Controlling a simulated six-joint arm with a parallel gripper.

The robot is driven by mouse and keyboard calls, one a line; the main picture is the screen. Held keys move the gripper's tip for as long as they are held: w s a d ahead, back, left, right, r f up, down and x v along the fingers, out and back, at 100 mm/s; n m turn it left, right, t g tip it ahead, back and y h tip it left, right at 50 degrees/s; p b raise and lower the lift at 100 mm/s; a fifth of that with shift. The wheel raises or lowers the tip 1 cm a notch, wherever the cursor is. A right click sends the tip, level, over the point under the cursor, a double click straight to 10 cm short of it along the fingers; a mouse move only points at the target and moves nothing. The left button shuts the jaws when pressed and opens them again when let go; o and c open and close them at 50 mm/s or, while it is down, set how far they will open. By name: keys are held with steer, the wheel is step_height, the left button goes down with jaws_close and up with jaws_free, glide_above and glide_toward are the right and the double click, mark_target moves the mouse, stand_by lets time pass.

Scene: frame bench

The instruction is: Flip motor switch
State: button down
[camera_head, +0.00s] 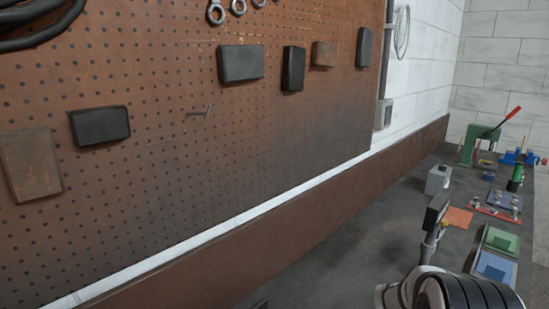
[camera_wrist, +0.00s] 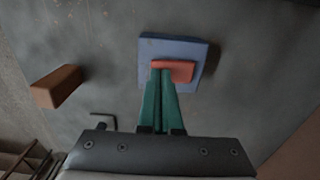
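In the wrist view, my gripper (camera_wrist: 161,72) has two green fingers lying side by side with only a thin dark line between them. They look shut, with nothing visible between them. Their tips overlap the near edge of an orange-red block (camera_wrist: 181,72) in the picture; I cannot tell whether they touch it. The block sits over a square blue plate (camera_wrist: 172,48). I cannot tell whether this is the motor switch. In the head view, a small grey box (camera_head: 438,179) stands on the bench beyond my arm; any switch on it is too small to make out.
A brown block (camera_wrist: 57,87) and a dark hex key (camera_wrist: 103,119) lie left of the fingers. In the head view, the bench (camera_head: 377,240) holds a green press (camera_head: 470,140), an orange sheet (camera_head: 459,217) and green and blue trays at right. A pegboard (camera_head: 180,160) rises behind.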

steer(key=shift+f, duration=0.2)
step_height(320, 180, up, 7)
steer(key=shift+f, duration=0.1)
stand_by(0.5)
steer(key=s+a+r+n, duration=0.1)
steer(key=s+a, duration=0.3)
steer(key=s, duration=0.4)
steer(key=s+a+r+n+y, duration=0.1)
steer(key=s+a+r, duration=0.3)
steer(key=s, duration=0.4)
steer(key=s+a+r+n, duration=0.1)
steer(key=s+a+r, duration=0.2)
steer(key=s, duration=0.6)
steer(key=a, duration=0.2)
steer(key=shift+a+r+y, duration=0.25)
steer(key=shift+a+y, duration=0.15)
